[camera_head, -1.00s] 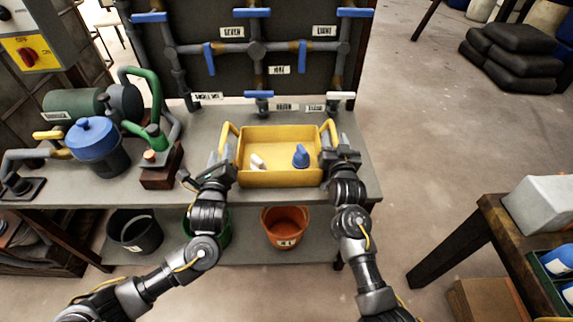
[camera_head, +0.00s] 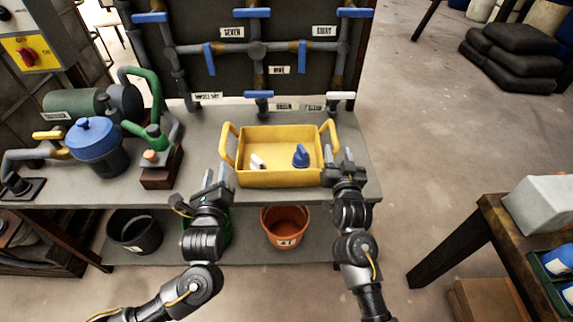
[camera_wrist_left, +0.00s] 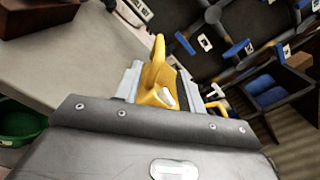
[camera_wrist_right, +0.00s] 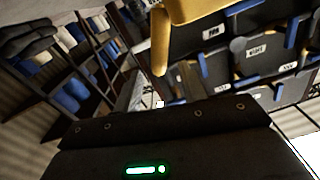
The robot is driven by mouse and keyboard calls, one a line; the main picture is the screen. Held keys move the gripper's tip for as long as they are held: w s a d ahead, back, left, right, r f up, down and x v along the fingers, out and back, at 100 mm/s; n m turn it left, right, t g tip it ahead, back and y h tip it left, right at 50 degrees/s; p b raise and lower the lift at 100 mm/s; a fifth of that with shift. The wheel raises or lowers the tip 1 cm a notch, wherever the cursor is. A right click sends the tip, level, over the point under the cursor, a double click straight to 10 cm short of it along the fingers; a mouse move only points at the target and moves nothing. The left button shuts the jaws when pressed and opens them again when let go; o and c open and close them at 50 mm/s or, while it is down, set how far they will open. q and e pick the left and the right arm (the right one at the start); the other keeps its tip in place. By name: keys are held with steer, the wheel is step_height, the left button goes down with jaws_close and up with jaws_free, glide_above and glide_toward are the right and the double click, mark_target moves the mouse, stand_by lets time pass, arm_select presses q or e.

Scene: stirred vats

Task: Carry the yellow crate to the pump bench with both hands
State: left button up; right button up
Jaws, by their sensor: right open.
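The yellow crate (camera_head: 280,178) sits level on the grey pump bench (camera_head: 200,125), with a handle at each end. A blue fitting (camera_head: 300,155) and a small white piece (camera_head: 257,161) lie inside it. My left gripper (camera_head: 215,174) is open and empty, just in front of the crate's left handle (camera_head: 228,145) and apart from it. In the left wrist view that handle (camera_wrist_left: 157,75) shows beyond the jaws. My right gripper (camera_head: 340,158) is open near the crate's right handle (camera_head: 328,133); in the right wrist view the crate (camera_wrist_right: 195,10) appears at the top.
A green pump (camera_head: 75,103) and a blue-lidded pot (camera_head: 95,145) stand on the bench to the left. Labelled pipes with blue valves (camera_head: 258,95) rise behind. Buckets, one orange (camera_head: 284,227), sit on the lower shelf. A wooden table (camera_head: 500,225) stands at right.

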steer(key=s, duration=0.6)
stand_by(0.3)
